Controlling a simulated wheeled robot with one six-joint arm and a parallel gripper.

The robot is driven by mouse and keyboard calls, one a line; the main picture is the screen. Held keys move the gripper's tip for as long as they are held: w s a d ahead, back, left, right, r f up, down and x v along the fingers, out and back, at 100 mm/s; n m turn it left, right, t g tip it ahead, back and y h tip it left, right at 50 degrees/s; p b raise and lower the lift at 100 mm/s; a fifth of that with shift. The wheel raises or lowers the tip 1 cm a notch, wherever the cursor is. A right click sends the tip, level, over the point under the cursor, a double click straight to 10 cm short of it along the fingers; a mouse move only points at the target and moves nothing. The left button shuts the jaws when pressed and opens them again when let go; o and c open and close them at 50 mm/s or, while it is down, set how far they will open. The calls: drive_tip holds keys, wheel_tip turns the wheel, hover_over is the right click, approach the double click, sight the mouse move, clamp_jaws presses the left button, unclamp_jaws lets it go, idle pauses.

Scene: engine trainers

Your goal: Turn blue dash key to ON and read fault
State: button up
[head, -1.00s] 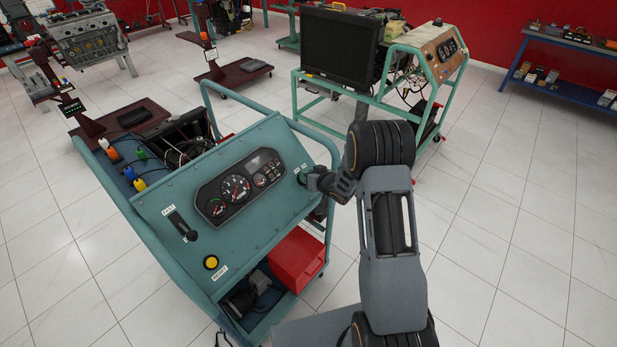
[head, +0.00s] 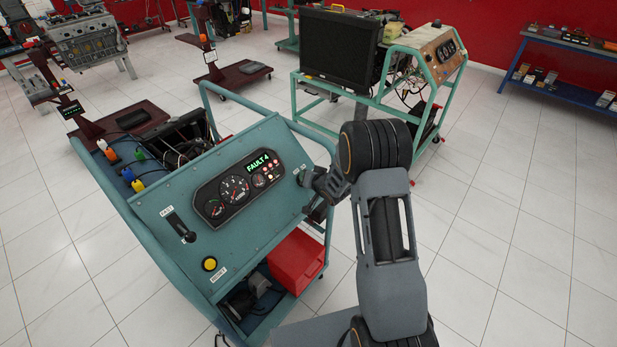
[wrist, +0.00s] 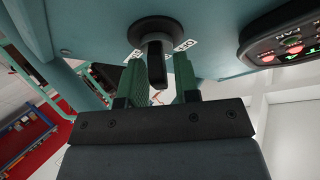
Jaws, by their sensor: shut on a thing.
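The blue dash panel (head: 216,250) stands tilted on the blue-green trainer. Its gauge cluster (head: 236,191) is lit, with "FAULT 4" in green on the display (head: 262,162) and small red and orange lights beside the gauges. The cluster's edge with lit lamps also shows in the wrist view (wrist: 293,48). My gripper (head: 306,178) is at the panel's right side. In the wrist view, my gripper's green fingers (wrist: 158,85) are shut on the black key (wrist: 156,62), which sits in a round black switch (wrist: 152,28) between small white labels.
A lever (head: 181,226) and a yellow button (head: 209,263) are on the panel's left part. A red box (head: 297,259) sits on the shelf below. A green-framed trainer (head: 345,130) stands behind. The tiled floor to the right is clear.

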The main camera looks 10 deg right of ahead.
drive_tip(key=o, duration=0.6)
drive_tip(key=shift+s+r, duration=0.1)
drive_tip(key=b+v, duration=0.1)
drive_tip(key=v, duration=1.2)
drive_tip(key=shift+s, duration=0.25)
drive_tip(key=shift+r, duration=0.15)
drive_tip(key=s+d+f+n+g+h, duration=0.1)
drive_tip(key=s+d+f+g+h, duration=0.1)
drive_tip(key=s+d+g+h, duration=0.55)
drive_tip(key=s+a+r+n+y, duration=0.1)
drive_tip(key=s+a+r+y, duration=0.1)
drive_tip(key=s+a+r, duration=0.3)
drive_tip(key=s+a+r+n+y, duration=0.1)
drive_tip(key=s+a+r+y, duration=0.1)
drive_tip(key=s+a+r, duration=0.4)
drive_tip(key=v, duration=0.4)
drive_tip(key=shift+w+r, duration=0.25)
drive_tip(key=shift+r, duration=0.15)
